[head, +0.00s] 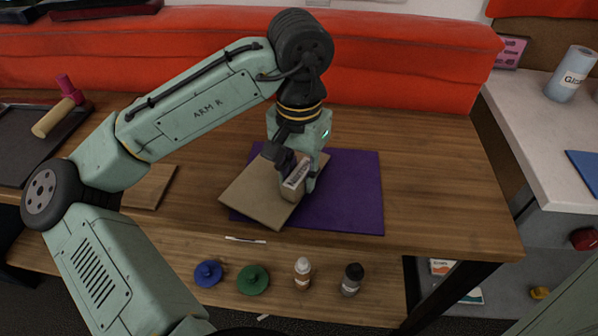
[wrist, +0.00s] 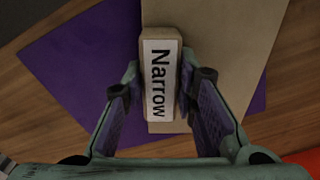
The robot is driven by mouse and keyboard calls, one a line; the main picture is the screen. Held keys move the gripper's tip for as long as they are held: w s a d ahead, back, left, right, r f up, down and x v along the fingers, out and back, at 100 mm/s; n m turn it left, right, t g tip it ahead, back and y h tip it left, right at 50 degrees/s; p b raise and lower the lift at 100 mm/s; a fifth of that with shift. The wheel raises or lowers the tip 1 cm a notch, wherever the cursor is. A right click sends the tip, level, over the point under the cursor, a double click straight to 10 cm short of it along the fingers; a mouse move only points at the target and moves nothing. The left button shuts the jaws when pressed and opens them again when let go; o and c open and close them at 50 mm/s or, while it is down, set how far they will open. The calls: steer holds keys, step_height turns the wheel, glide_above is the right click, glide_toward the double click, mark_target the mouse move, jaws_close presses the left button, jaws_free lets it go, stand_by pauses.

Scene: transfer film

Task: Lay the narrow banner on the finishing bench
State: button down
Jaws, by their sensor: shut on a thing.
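A tan block with a white label reading "Narrow" (wrist: 159,75) is between the fingers of my gripper (wrist: 158,88) in the wrist view. In the head view my gripper (head: 300,176) points down and is shut on the block (head: 291,192). A flat tan board (head: 252,196) lies at an angle under or beside the block. I cannot tell whether the block is fixed to this board. A purple sheet (head: 352,190) lies beneath the board, on the wooden bench (head: 430,180).
An orange-red padded block (head: 410,55) runs along the back. A mallet (head: 58,115) lies on a dark tray at left. Blue (head: 208,273) and green (head: 253,279) discs and two small bottles stand on a lower shelf. The bench's right side is clear. A pale counter (head: 530,120) stands at right.

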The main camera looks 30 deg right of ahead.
steer(key=shift+f, duration=0.4)
steer(key=c, duration=1.2)
jaws_free()
